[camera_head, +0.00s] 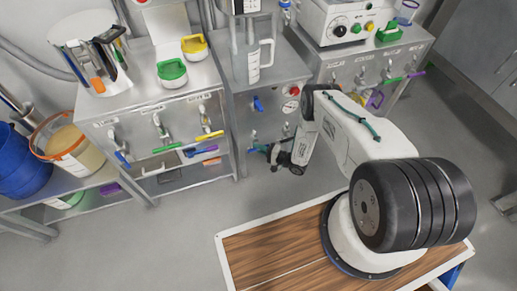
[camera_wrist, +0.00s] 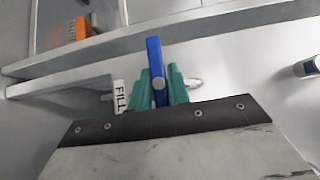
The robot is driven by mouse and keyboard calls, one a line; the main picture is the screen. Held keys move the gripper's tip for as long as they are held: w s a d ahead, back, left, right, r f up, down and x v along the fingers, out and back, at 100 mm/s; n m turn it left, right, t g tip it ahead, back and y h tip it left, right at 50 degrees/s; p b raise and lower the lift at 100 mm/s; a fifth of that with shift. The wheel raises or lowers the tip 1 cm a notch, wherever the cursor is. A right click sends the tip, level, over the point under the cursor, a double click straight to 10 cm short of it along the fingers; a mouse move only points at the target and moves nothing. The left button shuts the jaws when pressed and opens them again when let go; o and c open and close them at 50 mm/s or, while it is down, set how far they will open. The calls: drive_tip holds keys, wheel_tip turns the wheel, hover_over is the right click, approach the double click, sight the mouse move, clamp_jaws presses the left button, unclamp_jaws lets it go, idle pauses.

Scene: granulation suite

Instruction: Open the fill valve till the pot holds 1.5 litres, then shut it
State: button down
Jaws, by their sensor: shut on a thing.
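The blue lever of the fill valve (camera_wrist: 156,72) stands between the teal fingertips of my gripper (camera_wrist: 160,88) in the wrist view. The fingers are shut on it, with a white FILL label (camera_wrist: 119,97) just left. In the head view my gripper (camera_head: 259,149) is low at the front of the middle steel cabinet (camera_head: 275,72); the held lever cannot be made out there. A clear pot with a handle and side markings (camera_head: 253,64) stands on that cabinet under a steel unit (camera_head: 243,6). Its liquid level is too small to read.
Another blue lever (camera_head: 258,103) sits higher on the middle cabinet front. The left cabinet has blue, green and yellow levers (camera_head: 210,135). Left of it, a shelf holds a tub (camera_head: 68,146) and blue buckets (camera_head: 22,165). The floor before the cabinets (camera_head: 180,215) is clear.

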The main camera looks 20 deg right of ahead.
drive_tip(key=n+g+h, duration=0.2)
drive_tip(key=shift+n+h, duration=0.4)
drive_tip(key=n+g+h, duration=0.1)
drive_tip(key=n+h, duration=0.1)
drive_tip(key=h, duration=0.1)
drive_tip(key=n+h, duration=0.2)
drive_tip(key=h, duration=0.1)
drive_tip(key=shift+s+g+h, duration=0.1)
drive_tip(key=shift+g+h, duration=0.2)
drive_tip(key=shift+n+h, duration=1.1)
drive_tip(key=shift+h, duration=0.6)
drive_tip(key=c, duration=1.3)
unclamp_jaws()
